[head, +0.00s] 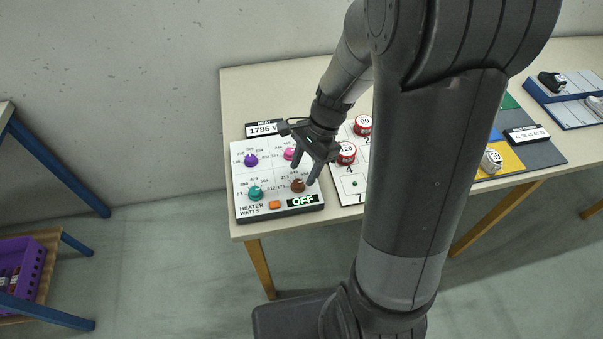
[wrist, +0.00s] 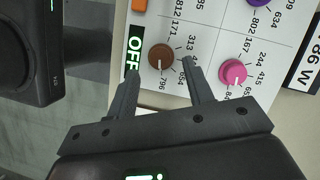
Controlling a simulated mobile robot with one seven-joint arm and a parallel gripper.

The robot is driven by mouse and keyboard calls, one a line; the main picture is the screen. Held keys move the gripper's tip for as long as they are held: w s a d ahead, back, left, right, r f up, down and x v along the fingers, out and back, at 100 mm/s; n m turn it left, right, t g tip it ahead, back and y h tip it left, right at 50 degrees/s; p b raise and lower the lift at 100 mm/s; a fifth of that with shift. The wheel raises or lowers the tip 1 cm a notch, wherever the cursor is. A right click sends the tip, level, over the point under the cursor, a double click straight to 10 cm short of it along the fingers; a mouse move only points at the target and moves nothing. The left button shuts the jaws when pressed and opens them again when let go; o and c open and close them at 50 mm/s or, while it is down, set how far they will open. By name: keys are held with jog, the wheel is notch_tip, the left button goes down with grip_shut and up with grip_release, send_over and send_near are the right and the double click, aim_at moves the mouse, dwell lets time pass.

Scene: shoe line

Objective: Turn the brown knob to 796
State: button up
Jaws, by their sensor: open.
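The brown knob (head: 298,185) sits at the lower right of the white heater panel (head: 240,205). In the wrist view the brown knob (wrist: 161,56) has printed numbers around it, among them 171, 313 and 796. A small pale mark seems to show on its lower side, roughly toward 796, but its exact aim is unclear. My gripper (head: 304,172) is open above the knob. In the wrist view my gripper (wrist: 160,66) has one finger on each side of the knob, with gaps, and no contact shows.
A pink knob (wrist: 233,73) is close to the right finger in the wrist view. Purple (head: 251,160) and teal (head: 255,192) knobs, an orange button (head: 275,205) and a green OFF display (head: 303,201) share the panel. A heat sign (head: 263,129) reads 1786 W. Red round pieces (head: 346,153) stand right.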

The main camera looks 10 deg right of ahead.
jog(key=v, duration=0.8)
jog(key=shift+s+r, duration=0.1)
jog(key=s+d+r+n+t+h, duration=0.1)
jog(key=s+r+n+t+h, duration=0.3)
jog(key=s+r+n+t, duration=0.3)
jog(key=shift+s+d+r+n+t, duration=0.15)
jog(key=shift+s+r+n+t, duration=0.15)
jog(key=shift+s+r+n, duration=2.65)
jog(key=shift+w+f, duration=0.1)
jog(key=shift+w, duration=0.05)
